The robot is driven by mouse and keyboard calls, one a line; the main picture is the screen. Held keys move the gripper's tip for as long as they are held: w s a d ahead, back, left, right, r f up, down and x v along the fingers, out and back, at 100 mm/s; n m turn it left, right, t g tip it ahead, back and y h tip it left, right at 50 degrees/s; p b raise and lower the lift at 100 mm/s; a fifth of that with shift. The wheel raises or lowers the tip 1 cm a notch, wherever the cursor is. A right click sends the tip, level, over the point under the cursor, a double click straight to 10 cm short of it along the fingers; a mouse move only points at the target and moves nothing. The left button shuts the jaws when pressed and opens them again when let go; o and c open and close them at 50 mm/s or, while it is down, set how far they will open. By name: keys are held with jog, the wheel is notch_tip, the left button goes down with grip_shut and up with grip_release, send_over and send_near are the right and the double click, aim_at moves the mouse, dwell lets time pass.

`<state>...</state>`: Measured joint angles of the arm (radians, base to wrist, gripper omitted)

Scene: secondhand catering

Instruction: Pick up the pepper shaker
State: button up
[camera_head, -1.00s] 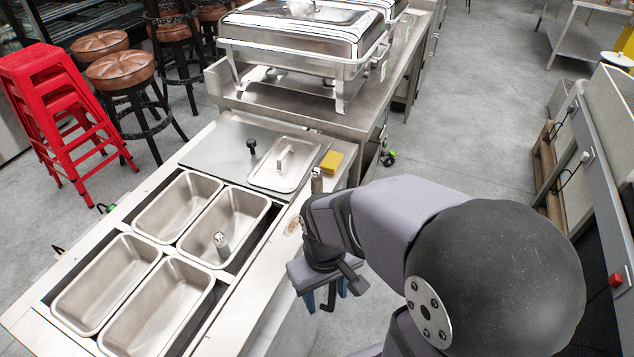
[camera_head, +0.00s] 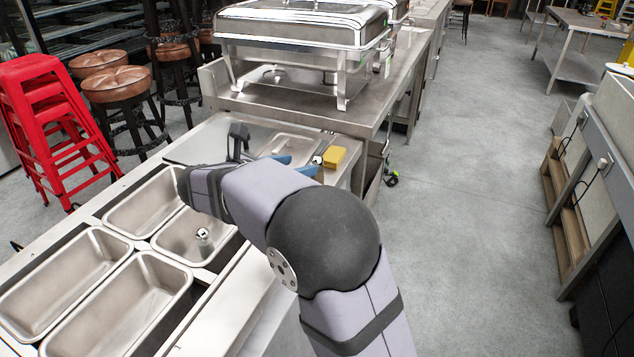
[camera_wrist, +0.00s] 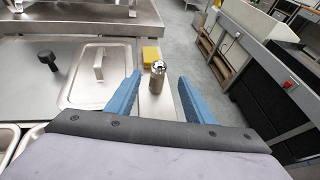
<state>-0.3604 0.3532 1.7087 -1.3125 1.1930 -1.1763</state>
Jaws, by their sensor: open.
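A shaker with a metal top (camera_wrist: 157,80) stands upright on the counter strip in the wrist view. It lies ahead between my fingers, with space on both sides. In the head view only its top (camera_head: 318,160) shows, behind a blue finger. My gripper (camera_head: 296,166) is open and empty, its two blue fingers pointing toward this shaker; they also show in the wrist view (camera_wrist: 160,77). A second, similar shaker (camera_head: 204,238) stands in a metal pan (camera_head: 170,240). I cannot read which one holds pepper.
A yellow block (camera_wrist: 152,55) sits just behind the counter shaker. A chafing dish (camera_head: 300,25) stands on the bench behind. The counter's right edge drops to the floor.

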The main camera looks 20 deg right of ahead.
aim_at(317, 160)
jog(key=shift+x, duration=3.65)
jog(key=shift+w+a+f, duration=0.1)
jog(key=shift+f, duration=0.05)
jog(key=c, duration=1.2)
